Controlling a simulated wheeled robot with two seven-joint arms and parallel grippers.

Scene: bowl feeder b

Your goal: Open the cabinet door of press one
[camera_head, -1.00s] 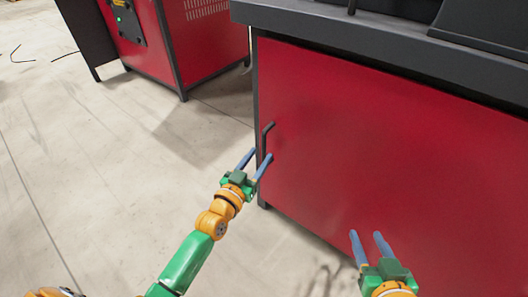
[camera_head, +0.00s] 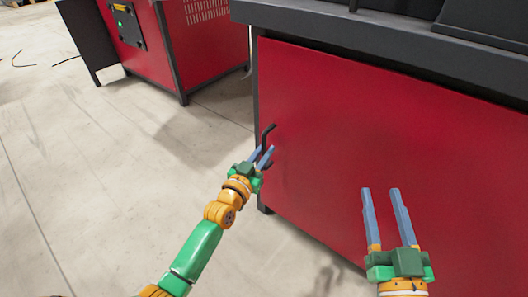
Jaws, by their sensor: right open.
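The red cabinet door (camera_head: 350,130) of the press in front of me is closed flat against its dark frame. Its dark bar handle (camera_head: 267,134) is upright near the door's left edge. My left gripper (camera_head: 263,150) points at the handle, with its blue fingertips at the handle's lower part. The fingers show a narrow gap, and I cannot tell whether they touch or grip the bar. My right gripper (camera_head: 384,190) is open and empty, in front of the door's lower right part.
A grey worktop (camera_head: 370,38) overhangs the door. A second red machine (camera_head: 200,45) with a dark open panel (camera_head: 82,35) stands at the back left. The concrete floor (camera_head: 110,160) to the left is clear. Thin cables lie far left.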

